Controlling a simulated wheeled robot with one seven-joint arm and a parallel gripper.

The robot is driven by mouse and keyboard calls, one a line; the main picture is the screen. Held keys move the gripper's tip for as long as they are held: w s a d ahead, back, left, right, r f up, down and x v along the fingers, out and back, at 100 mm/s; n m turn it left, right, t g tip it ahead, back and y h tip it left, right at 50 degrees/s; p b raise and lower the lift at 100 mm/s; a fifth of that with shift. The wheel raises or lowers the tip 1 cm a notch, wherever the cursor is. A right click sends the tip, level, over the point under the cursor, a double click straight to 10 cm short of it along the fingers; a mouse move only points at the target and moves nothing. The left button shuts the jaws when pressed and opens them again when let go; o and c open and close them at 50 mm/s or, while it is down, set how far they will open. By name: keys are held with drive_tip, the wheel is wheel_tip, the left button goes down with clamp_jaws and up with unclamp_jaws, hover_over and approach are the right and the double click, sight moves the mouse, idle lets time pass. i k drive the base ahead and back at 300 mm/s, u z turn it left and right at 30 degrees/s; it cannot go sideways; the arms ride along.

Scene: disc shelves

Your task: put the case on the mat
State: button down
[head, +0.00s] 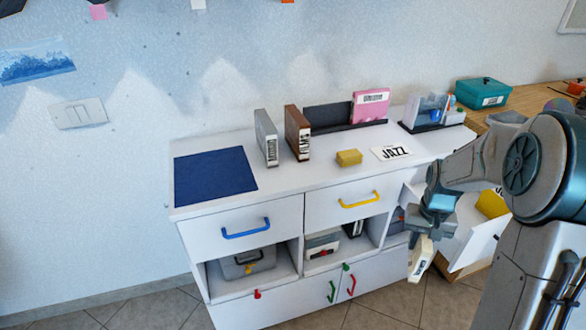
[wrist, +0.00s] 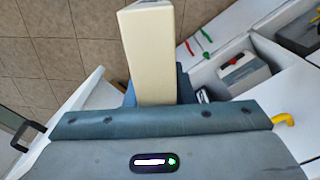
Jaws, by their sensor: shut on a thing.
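My gripper (head: 430,234) is shut on a cream case (head: 421,261), which hangs below it in front of the right part of the cabinet. A label with dark print shows on the case. In the wrist view the case (wrist: 149,48) stands out beyond the jaws; the fingertips are mostly hidden. The dark blue mat (head: 214,176) lies bare at the left end of the cabinet top, far left of and higher than my gripper.
On the cabinet top (head: 270,190) stand a grey case (head: 266,138) and a brown case (head: 297,133). A yellow block (head: 349,157), a JAZZ card (head: 391,153) and a black rack (head: 330,116) with a pink case (head: 371,105) are further right.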

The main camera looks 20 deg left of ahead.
sight(212, 172)
drive_tip(key=u, duration=0.2)
drive_tip(key=k, duration=0.45)
drive_tip(key=u, duration=1.35)
drive_tip(key=i, duration=0.5)
